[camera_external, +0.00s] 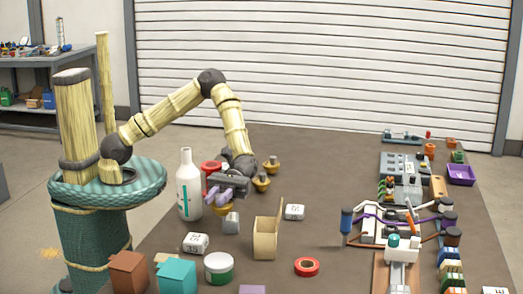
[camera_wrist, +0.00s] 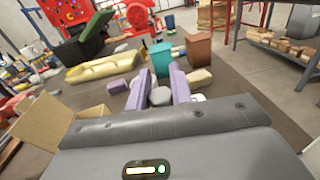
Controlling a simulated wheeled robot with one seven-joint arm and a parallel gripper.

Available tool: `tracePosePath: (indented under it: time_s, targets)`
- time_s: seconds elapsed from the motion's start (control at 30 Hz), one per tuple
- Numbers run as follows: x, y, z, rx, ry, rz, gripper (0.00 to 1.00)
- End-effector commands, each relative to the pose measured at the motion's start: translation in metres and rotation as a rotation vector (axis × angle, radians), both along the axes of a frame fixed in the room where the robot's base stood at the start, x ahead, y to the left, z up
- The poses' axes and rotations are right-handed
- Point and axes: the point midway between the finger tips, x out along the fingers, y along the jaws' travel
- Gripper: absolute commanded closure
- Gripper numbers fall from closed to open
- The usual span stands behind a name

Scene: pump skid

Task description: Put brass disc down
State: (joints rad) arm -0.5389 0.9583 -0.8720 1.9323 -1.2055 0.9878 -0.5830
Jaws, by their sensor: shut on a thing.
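My gripper (camera_external: 214,195) has purple fingers and is over the left part of the dark table, right of the white bottle. A small brass-coloured piece (camera_external: 222,210) shows just under the fingertips and looks like the brass disc in their hold, though the fingers cover part of it. Two more brass pieces with knobs, one nearer (camera_external: 261,184) and one farther (camera_external: 273,165), stand to the right of the gripper. In the wrist view the fingers (camera_wrist: 160,80) flank a grey rounded shape (camera_wrist: 160,96); I cannot tell whether it is the disc. The gap beneath the disc is unclear.
The white bottle (camera_external: 189,188) and a red ring-like thing (camera_external: 211,167) are close to the gripper. A grey block (camera_external: 231,223), white box (camera_external: 196,243) and open carton (camera_external: 265,240) are in front.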

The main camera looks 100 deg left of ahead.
Motion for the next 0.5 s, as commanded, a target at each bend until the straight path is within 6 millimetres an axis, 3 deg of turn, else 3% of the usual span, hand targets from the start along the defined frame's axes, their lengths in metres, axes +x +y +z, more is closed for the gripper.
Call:
tracePosePath:
  time_s: [0.4, 0.5]
  targets:
    - [0.031, 0.134, 0.033, 0.003, -0.004, 0.375, 1.00]
    - [0.037, 0.155, 0.039, 0.001, -0.001, 0.442, 1.00]
